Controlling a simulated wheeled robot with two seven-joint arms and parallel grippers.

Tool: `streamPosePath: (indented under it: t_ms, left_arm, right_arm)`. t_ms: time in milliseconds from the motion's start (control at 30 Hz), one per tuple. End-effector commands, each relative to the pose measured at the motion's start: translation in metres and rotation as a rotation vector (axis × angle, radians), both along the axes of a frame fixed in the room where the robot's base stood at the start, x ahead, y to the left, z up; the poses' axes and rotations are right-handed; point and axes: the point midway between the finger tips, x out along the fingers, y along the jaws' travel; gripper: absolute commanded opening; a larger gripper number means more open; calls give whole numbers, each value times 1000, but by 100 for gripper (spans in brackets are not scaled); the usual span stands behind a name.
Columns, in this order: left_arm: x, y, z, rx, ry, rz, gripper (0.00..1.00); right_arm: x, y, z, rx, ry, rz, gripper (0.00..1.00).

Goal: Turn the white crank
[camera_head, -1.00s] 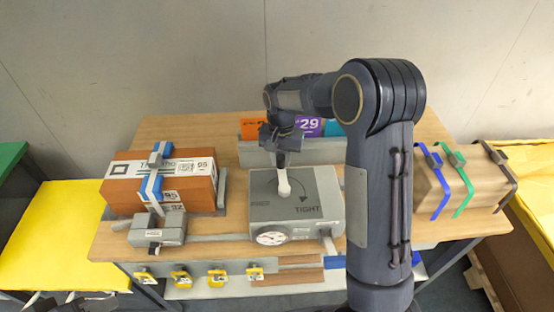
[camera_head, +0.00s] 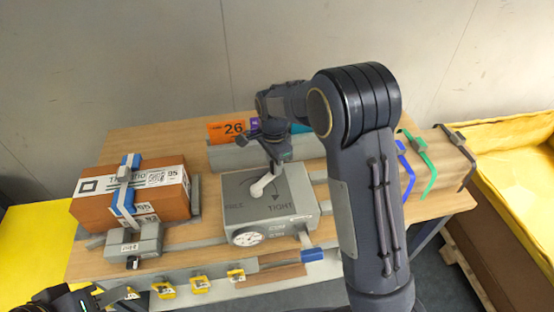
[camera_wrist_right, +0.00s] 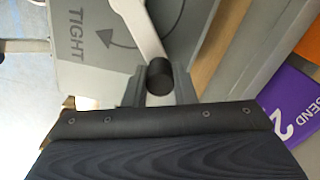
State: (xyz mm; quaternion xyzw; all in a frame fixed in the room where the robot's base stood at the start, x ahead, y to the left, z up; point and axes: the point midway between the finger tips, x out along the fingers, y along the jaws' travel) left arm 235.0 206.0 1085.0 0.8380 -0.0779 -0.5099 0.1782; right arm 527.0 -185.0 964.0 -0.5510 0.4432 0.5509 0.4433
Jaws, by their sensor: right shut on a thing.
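The white crank (camera_head: 262,184) sits on top of a grey box (camera_head: 290,203) marked with a curved arrow and "TIGHT". Its arm points up and to the right from its pivot. My right gripper (camera_head: 276,160) is shut on the crank's outer end. In the right wrist view, the crank's white arm (camera_wrist_right: 146,32) ends in a black knob (camera_wrist_right: 159,76) between the grey fingers (camera_wrist_right: 160,92). A dark part of my left gripper (camera_head: 68,300) shows at the bottom left edge; its fingers cannot be made out.
A round dial (camera_head: 249,236) is on the box's front. An orange-brown carton (camera_head: 165,204) with blue clamps stands to the left on the wooden table (camera_head: 125,150). A brown carton (camera_head: 436,165) with coloured clamps is at the right. Number cards (camera_head: 227,131) stand behind the box.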

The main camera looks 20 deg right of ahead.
Motion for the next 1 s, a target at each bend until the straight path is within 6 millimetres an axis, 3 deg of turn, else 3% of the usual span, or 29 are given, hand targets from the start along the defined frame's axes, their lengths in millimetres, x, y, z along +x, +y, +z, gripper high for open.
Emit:
streamPosePath:
  t_ms: [500, 1000]
  left_arm:
    - [0, 0, 11, 0, 0, 0, 36]
    - [0, 0, 14, 0, 0, 0, 36]
  right_arm:
    - [-29, -11, 2, -1, 1, -390, 0]
    - [-36, -11, 0, 0, 0, -495, 0]
